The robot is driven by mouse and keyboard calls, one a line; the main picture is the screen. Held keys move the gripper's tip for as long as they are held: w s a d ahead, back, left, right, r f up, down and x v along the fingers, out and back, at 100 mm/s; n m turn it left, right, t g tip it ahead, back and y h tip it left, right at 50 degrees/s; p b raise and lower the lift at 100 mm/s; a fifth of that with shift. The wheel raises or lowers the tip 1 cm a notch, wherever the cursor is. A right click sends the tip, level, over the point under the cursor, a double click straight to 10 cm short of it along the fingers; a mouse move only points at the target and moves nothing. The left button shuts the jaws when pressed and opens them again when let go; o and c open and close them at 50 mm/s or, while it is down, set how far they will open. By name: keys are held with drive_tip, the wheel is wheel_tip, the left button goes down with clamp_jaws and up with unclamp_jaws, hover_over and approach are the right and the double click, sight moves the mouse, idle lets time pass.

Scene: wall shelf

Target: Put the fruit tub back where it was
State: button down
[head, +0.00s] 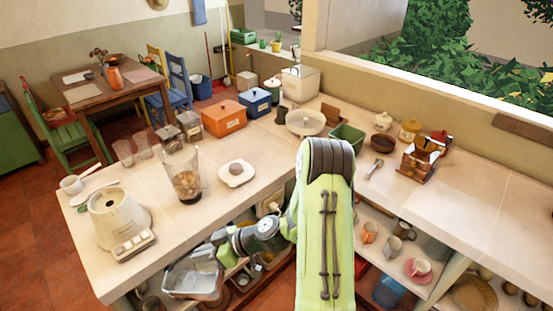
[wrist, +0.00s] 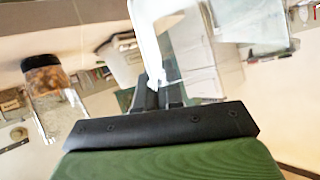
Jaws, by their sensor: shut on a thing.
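A clear, empty-looking tub (head: 193,278), which I take to be the fruit tub, is at the lower left of the head view, in front of the counter's edge and below its top. My gripper (head: 224,239) is at its upper right side. In the wrist view the dark fingers of my gripper (wrist: 158,92) are shut on the pale edge of the clear tub (wrist: 195,70). The tub's far side and any contents are hard to make out there.
The counter top (head: 275,165) holds a blender jug (head: 182,178), a white dish (head: 236,173) and an orange box (head: 223,118). Open shelves below hold cups (head: 370,232) and other ware. Floor shows at lower left.

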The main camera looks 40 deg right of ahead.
sight(203, 269)
drive_tip(key=shift+w+a+f+m+t+h, duration=0.35)
drive_tip(key=shift+f+m+t+h, duration=0.35)
drive_tip(key=shift+f+m+h, duration=0.7)
drive_tip(key=shift+w+a+f+m+t+h, duration=0.2)
drive_tip(key=shift+w+f+m+t+h, duration=0.35)
drive_tip(key=shift+f+m+h, duration=0.8)
drive_tip(key=shift+w+a+f+m+t+h, duration=0.3)
drive_tip(key=shift+f+m+t+h, duration=0.7)
drive_tip(key=shift+m+h, duration=0.65)
drive_tip(key=shift+d, duration=0.25)
drive_tip(key=shift+w+d+r+m, duration=0.2)
drive_tip(key=shift+d+r, duration=0.05)
drive_tip(key=shift+r, duration=0.15)
drive_tip(key=shift+w+d+r+m, duration=0.2)
drive_tip(key=shift+d+r, duration=0.05)
drive_tip(key=shift+r, duration=0.15)
